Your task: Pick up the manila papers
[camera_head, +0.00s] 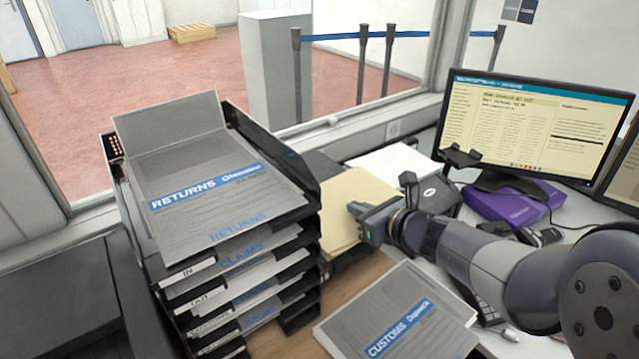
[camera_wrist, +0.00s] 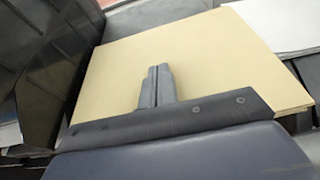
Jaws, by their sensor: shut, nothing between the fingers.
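The manila papers (camera_head: 350,196) lie as a flat tan stack between the letter trays and a dark device on the counter. They fill much of the wrist view (camera_wrist: 205,62), with their right edge showing several layers. My gripper (camera_head: 357,212) is at the right part of the stack in the head view and hides some of it. In the wrist view my gripper (camera_wrist: 157,72) has its two fingers together over the papers, with nothing between them. I cannot tell whether the fingertips touch the top sheet.
Black stacked letter trays (camera_head: 310,270) with returns papers stand close on the left. A customs folder (camera_head: 400,318) lies in front. A monitor (camera_head: 535,122), a purple box (camera_head: 505,203) and white paper (camera_head: 395,165) are behind and right. Bare wooden counter (camera_head: 350,283) shows between trays and folder.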

